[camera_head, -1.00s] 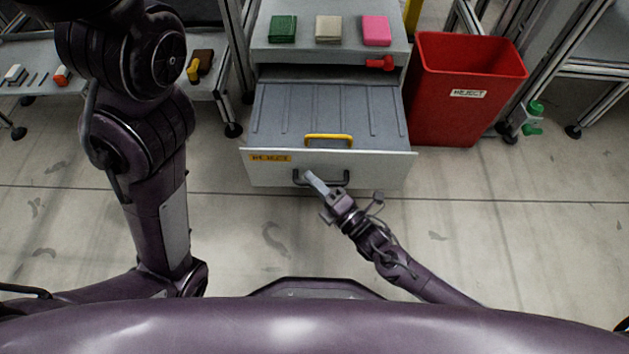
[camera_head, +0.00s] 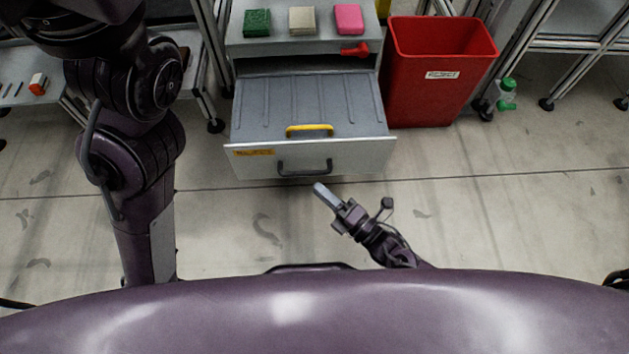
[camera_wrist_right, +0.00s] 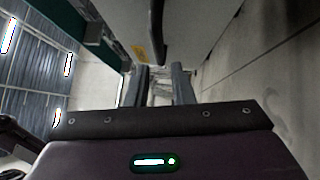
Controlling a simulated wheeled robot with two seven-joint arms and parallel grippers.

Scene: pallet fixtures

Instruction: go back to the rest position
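My right gripper (camera_head: 319,188) is below the front of the open drawer (camera_head: 352,157) in the head view. It is clear of the dark drawer handle (camera_head: 304,168). In the right wrist view its two fingers (camera_wrist_right: 162,85) stand apart with nothing held between them, so it is open. The drawer front with a yellow label (camera_wrist_right: 139,53) and the dark handle (camera_wrist_right: 157,32) show beyond them. My left arm rises at the left of the head view; its gripper is outside the frames.
Green (camera_head: 257,22), beige (camera_head: 302,20) and pink (camera_head: 348,19) blocks lie on the cabinet top. A red reject bin (camera_head: 438,95) stands right of the cabinet. Bare floor (camera_head: 480,215) lies in front.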

